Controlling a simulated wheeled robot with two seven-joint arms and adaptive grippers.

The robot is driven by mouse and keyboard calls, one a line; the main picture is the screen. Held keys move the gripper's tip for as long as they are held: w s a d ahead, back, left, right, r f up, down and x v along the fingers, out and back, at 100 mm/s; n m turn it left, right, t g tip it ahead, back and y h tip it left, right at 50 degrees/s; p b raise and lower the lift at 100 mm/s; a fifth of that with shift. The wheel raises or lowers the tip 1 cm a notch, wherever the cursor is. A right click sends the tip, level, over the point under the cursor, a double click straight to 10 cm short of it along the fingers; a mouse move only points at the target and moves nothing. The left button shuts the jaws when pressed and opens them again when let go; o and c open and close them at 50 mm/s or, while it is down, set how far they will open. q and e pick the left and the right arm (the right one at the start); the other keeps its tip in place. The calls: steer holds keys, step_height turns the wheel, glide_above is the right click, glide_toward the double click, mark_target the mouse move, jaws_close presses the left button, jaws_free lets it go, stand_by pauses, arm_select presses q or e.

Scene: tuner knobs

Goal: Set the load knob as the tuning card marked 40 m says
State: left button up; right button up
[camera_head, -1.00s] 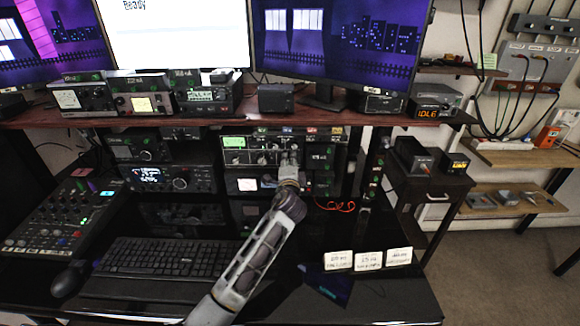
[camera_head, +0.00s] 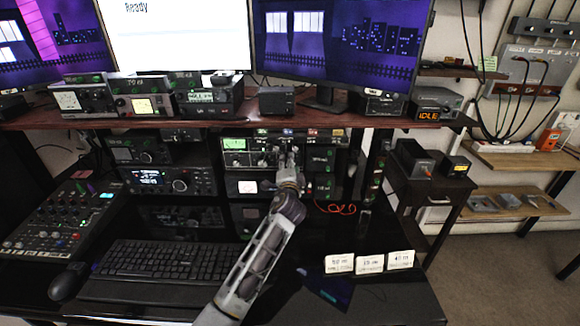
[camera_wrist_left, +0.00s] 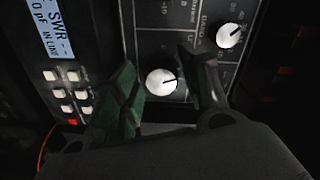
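The tuner (camera_head: 236,144) with a green-lit display sits under the shelf in the head view. My left gripper (camera_head: 288,160) is at the right part of its front and hides some of it. In the left wrist view, my left gripper (camera_wrist_left: 168,90) is open, its fingers on either side of a white knob (camera_wrist_left: 161,82) with a dark pointer line. Gaps show beside the knob; contact is unclear. This knob's label cannot be read. A second white knob (camera_wrist_left: 229,35) is near the word BAND. The rightmost white card (camera_head: 400,259) seems to read 40 m; its small print is illegible.
Two other cards, the left (camera_head: 339,263) and the middle (camera_head: 370,263), stand beside it on the desk. A keyboard (camera_head: 165,259) and mixer (camera_head: 60,220) lie to the left. A red cable (camera_head: 335,208) is right of my gripper.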

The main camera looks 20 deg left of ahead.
arm_select(q)
steer(key=shift+v, duration=6.05)
steer(key=shift+r, duration=0.1)
steer(key=shift+r+p, duration=10.95)
steer(key=shift+p, duration=0.1)
arm_select(e)
steer(key=s+d+r, duration=0.2)
steer(key=s+r, duration=0.1)
steer(key=s, duration=0.7)
steer(key=s+d+r+g, duration=0.1)
steer(key=s+d+r, duration=0.1)
steer(key=s, duration=0.8)
steer(key=shift+r, duration=0.8)
